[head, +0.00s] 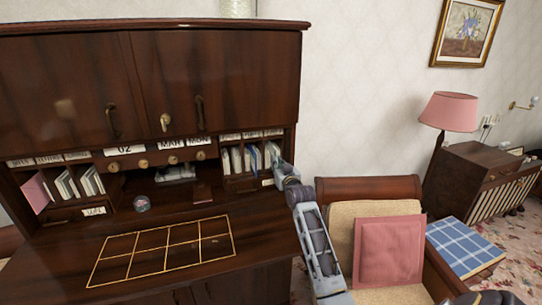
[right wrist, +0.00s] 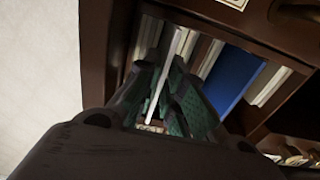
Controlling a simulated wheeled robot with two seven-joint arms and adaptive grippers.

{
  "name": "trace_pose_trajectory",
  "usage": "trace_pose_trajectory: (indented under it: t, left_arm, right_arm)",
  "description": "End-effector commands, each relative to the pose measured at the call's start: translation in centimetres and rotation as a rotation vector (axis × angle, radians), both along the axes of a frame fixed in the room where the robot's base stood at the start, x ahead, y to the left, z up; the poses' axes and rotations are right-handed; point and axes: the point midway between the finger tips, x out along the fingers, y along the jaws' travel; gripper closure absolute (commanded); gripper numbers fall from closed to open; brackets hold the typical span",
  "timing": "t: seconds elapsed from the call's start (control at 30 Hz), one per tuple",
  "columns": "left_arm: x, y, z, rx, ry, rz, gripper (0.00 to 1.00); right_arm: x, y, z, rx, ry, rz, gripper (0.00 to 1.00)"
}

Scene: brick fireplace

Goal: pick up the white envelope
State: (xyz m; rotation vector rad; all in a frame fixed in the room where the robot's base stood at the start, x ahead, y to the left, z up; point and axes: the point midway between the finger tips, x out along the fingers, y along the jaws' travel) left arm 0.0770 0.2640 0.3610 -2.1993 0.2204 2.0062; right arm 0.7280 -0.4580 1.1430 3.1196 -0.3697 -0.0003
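The white envelope (right wrist: 173,62) shows in the right wrist view as a thin, pale upright edge between my finger pads. In the head view it appears among the papers in the desk's right cubby (head: 272,153), partly hidden by my gripper. My right gripper (head: 281,168) is at the right end of this cubby. In the right wrist view my right gripper (right wrist: 168,85) has its dark green fingers drawn in close on both sides of the envelope, and they appear to hold it.
A blue item (right wrist: 232,80) and other pale papers stand close beside my fingers. The wooden cubby wall (right wrist: 112,55) is near on the other side. The desk top (head: 160,250) is mostly clear. A chair with a pink cushion (head: 388,250) stands right of the desk.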

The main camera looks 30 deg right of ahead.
Motion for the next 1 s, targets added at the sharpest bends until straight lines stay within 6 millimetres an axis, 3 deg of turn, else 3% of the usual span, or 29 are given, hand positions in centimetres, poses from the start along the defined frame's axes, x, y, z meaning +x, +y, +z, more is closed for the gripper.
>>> trace_pose_trajectory:
  t: [0.4, 1.0]
  left_arm:
    - [0.0, 0.0, 0.9, 0.0, 0.0, 0.0, 0.7]
    - [0.0, 0.0, 0.9, 0.0, 0.0, 0.0, 0.7]
  right_arm:
    - [3.1, -0.7, 0.4, 0.0, 0.001, 0.001, 0.9]
    - [3.5, -0.7, 0.3, 0.0, 0.0, 0.001, 0.9]
